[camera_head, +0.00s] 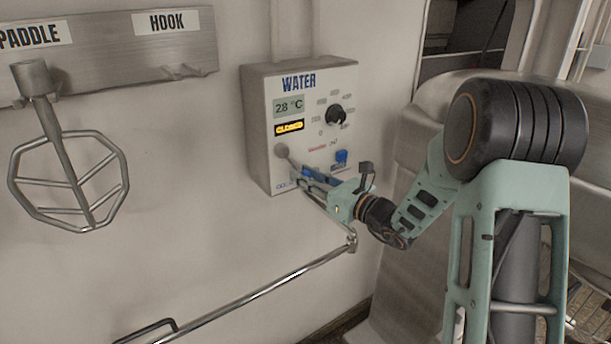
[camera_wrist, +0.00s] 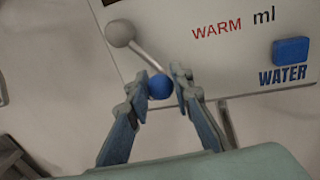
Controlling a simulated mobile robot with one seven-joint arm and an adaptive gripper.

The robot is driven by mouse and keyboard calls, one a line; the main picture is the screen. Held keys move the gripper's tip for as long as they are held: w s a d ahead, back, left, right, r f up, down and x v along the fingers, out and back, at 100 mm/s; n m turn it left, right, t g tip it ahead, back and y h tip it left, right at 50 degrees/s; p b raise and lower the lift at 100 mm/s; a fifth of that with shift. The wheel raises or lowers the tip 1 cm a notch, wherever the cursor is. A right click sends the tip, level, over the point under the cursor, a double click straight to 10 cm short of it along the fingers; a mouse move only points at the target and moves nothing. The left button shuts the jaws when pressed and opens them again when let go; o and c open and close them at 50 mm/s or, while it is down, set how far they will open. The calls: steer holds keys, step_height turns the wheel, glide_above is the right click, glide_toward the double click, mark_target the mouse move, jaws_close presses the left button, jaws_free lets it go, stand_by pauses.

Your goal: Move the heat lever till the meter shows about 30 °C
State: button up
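The water meter box (camera_head: 258,125) is on the wall, and its display (camera_head: 289,106) reads about 28 °C. The lever is a thin metal rod (camera_wrist: 147,58) with a grey ball (camera_wrist: 120,33) at one end and a blue ball (camera_wrist: 160,87) at the other. The grey ball also shows in the head view (camera_head: 282,150), low on the box's face. My gripper (camera_head: 303,180) is at the box's lower left. In the wrist view my gripper (camera_wrist: 161,88) has its fingers apart, on either side of the blue ball. Whether they touch it is unclear.
The box has a black dial (camera_head: 336,115), a yellow "CLOSED" sign (camera_head: 289,127) and a blue button (camera_head: 340,156). A metal rail (camera_head: 270,287) runs below. A whisk-like paddle (camera_head: 70,180) hangs from a rack at left.

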jaws_close()
steer(key=shift+d+b, duration=0.1)
steer(key=shift+b, duration=0.2)
steer(key=shift+w+d+n+b, duration=0.15)
steer(key=shift+n+b, duration=0.35)
steer(key=shift+b, duration=0.25)
steer(key=shift+w+d+r+n+b, duration=0.15)
steer(key=shift+r+n+b, duration=0.2)
steer(key=shift+b, duration=0.2)
steer(key=o, duration=0.8)
jaws_free()
steer(key=shift+c, duration=0.2)
